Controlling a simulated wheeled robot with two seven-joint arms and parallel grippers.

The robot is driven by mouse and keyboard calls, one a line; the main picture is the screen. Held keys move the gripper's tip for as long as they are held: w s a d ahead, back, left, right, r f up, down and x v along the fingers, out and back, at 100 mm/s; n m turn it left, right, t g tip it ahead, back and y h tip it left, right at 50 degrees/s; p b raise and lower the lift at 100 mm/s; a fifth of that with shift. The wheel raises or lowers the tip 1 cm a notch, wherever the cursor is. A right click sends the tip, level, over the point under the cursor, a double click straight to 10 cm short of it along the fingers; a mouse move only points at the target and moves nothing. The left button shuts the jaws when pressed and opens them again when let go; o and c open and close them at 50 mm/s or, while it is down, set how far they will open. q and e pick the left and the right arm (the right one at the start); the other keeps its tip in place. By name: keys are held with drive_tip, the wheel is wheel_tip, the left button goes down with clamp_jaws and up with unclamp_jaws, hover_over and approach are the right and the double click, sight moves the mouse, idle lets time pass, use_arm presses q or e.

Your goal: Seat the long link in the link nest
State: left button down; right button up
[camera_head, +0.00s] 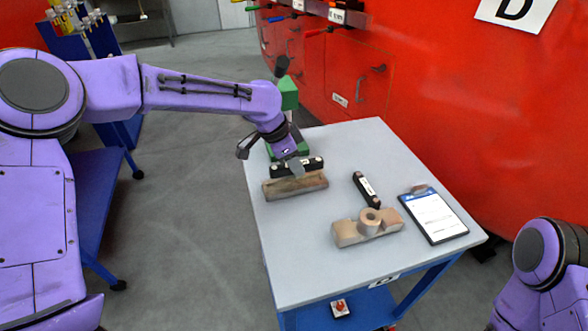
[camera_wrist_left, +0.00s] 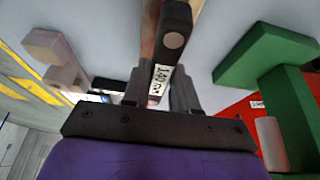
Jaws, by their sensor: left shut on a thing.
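My left gripper (camera_head: 292,161) points down over the far left part of the table and is shut on a black link (camera_head: 312,164). In the left wrist view the link (camera_wrist_left: 175,40) runs between the fingers, with a round pale spot on its end and a white label that seems to read 140. A long tan-brown block (camera_head: 296,187), perhaps the link nest, lies just in front of the held link. I cannot tell whether they touch. A second black link (camera_head: 367,189) with a white label lies on the table to the right. My right gripper is out of view.
A beige block with a round hollow boss (camera_head: 367,227) and a clipboard (camera_head: 434,216) occupy the table's right part. A green fixture (camera_head: 289,95) stands at the far left corner. The grey tabletop (camera_head: 290,245) is clear at the front left. A red panelled wall (camera_head: 430,90) stands behind.

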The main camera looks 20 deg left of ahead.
use_arm(q)
drive_tip(key=shift+w+a+f, duration=0.1)
drive_tip(key=shift+a+f, duration=0.05)
drive_tip(key=shift+f, duration=0.05)
drive_tip(key=shift+s+f, duration=0.2)
drive_tip(key=shift+f, duration=0.4)
drive_tip(key=shift+s+f, duration=0.15)
drive_tip(key=shift+f, duration=0.4)
drive_tip(key=shift+w+f, duration=0.3)
drive_tip(key=shift+f, duration=0.1)
drive_tip(key=shift+s, duration=0.1)
drive_tip(key=shift+f, duration=0.1)
